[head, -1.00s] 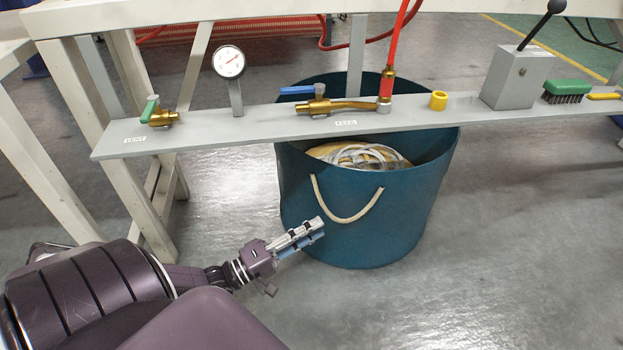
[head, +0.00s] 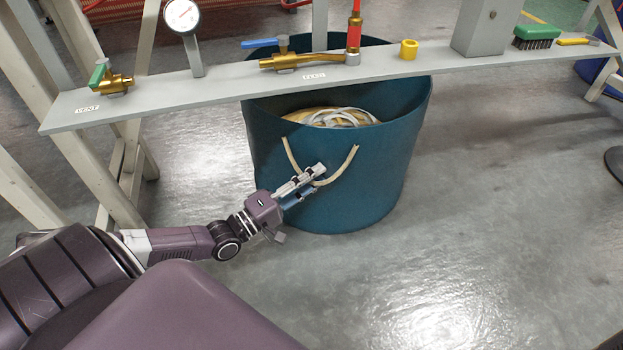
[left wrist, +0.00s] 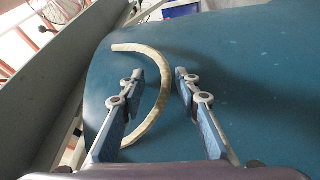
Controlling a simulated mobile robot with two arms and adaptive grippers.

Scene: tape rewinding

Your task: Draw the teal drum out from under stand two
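The teal drum (head: 335,205) stands upright on the floor, partly beneath a grey shelf (head: 215,88) that hides part of its far rim. Pale coiled material (head: 335,116) shows inside it. A cream rope handle (head: 350,158) hangs on its near side. My left gripper (head: 318,178) is at the low middle of this handle, close to the drum wall. In the left wrist view, the fingers (left wrist: 157,76) are apart and the handle (left wrist: 160,100) curves between them, with the teal wall behind. I cannot tell whether they touch the rope. My right gripper is out of view.
The shelf carries a gauge (head: 182,17), brass valves (head: 116,84), a yellow ring (head: 408,50), a grey box (head: 480,28) and a green brush (head: 535,37). White frame legs (head: 62,150) stand left of the drum. Floor (head: 490,190) to the right and in front is clear.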

